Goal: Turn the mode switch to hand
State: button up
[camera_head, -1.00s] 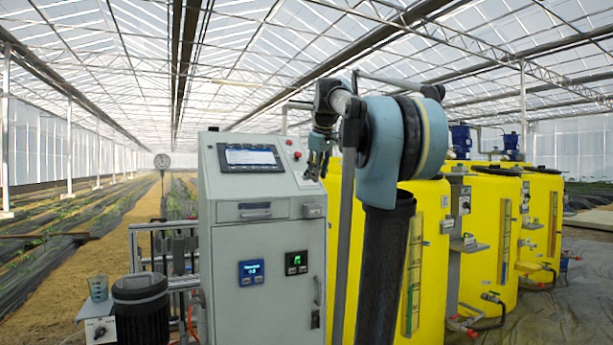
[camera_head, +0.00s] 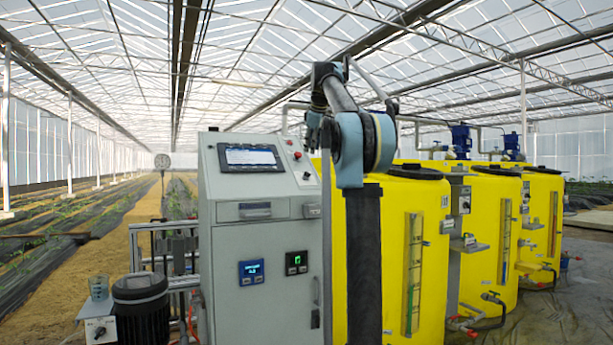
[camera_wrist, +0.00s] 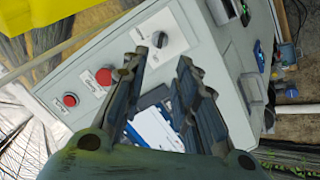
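A black rotary knob (camera_wrist: 160,39) sits on a pale plate on the sloped top panel of the grey cabinet; this looks like the mode switch, though its labels are too small to read. In the head view the pale switch plate (camera_head: 306,177) shows at the panel's right side. My gripper (camera_wrist: 163,62) is open and empty, its two dark fingers apart over the panel. The knob lies beyond the fingertips, nearer the left one, and does not appear touched. In the head view my gripper (camera_head: 318,133) is above the panel's right edge, partly hard to make out.
The grey cabinet (camera_head: 230,285) carries a touchscreen (camera_head: 251,158). Two red buttons (camera_wrist: 104,77) (camera_wrist: 69,100) sit beside the knob. Yellow tanks (camera_head: 485,240) stand to the right. A dark motor (camera_head: 140,290) and a small box with another knob (camera_head: 100,330) are at lower left.

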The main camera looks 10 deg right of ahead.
aim_at(307, 173)
jog(key=x, duration=1.3)
jog(key=shift+w+f, duration=0.1)
jog(key=shift+f, duration=0.15)
grip_shut()
